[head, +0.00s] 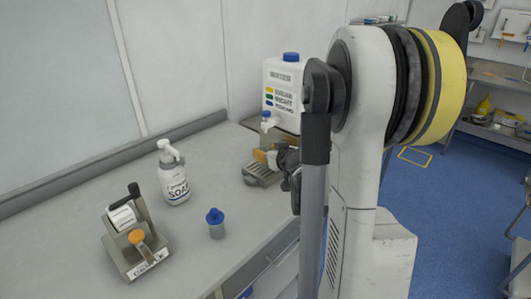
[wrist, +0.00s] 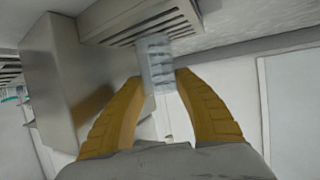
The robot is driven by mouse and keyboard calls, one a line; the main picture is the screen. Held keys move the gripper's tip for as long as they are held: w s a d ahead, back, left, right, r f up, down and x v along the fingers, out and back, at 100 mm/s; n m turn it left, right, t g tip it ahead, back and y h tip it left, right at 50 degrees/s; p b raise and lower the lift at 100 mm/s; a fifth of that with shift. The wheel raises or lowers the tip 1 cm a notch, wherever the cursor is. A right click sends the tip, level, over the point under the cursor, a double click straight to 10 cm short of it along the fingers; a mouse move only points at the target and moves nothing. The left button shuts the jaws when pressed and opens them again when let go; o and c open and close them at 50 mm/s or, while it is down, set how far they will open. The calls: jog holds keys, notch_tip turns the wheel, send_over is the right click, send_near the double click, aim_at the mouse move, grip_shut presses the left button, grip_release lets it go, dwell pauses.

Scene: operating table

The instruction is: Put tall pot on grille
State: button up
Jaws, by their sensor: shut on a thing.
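My gripper (head: 268,157) is at the far end of the counter, just above the slatted grille (head: 264,176) under the white dispenser. In the wrist view, its yellow fingers (wrist: 163,82) are shut on a translucent grey ribbed thing, which looks like the tall pot (wrist: 156,60). The pot's end overlaps the edge of the slatted grille (wrist: 150,28) in that view. I cannot tell whether they touch. In the head view the pot is hidden by the gripper and arm.
The white dispenser (head: 283,78) with a blue cap stands behind the gripper. The counter's middle is mostly free.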

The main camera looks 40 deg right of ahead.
jog(key=o, duration=1.2)
jog(key=shift+f, duration=0.1)
jog(key=shift+r+p, duration=0.3)
jog(key=p+v, duration=0.4)
jog(key=v, duration=0.8)
jog(key=a+n+g+y, duration=0.3)
jog(key=a+y, duration=0.1)
jog(key=a, duration=1.7)
jog(key=s+a+g, duration=0.1)
jog(key=s+a, duration=0.2)
jog(key=s+a+r+g, duration=0.1)
jog(key=s+a, duration=0.2)
jog(key=s+a+g, duration=0.1)
jog(key=s+a, duration=0.2)
jog(key=a, duration=0.1)
jog(key=shift+s+r+n, duration=0.25)
jog(key=shift+n, duration=0.05)
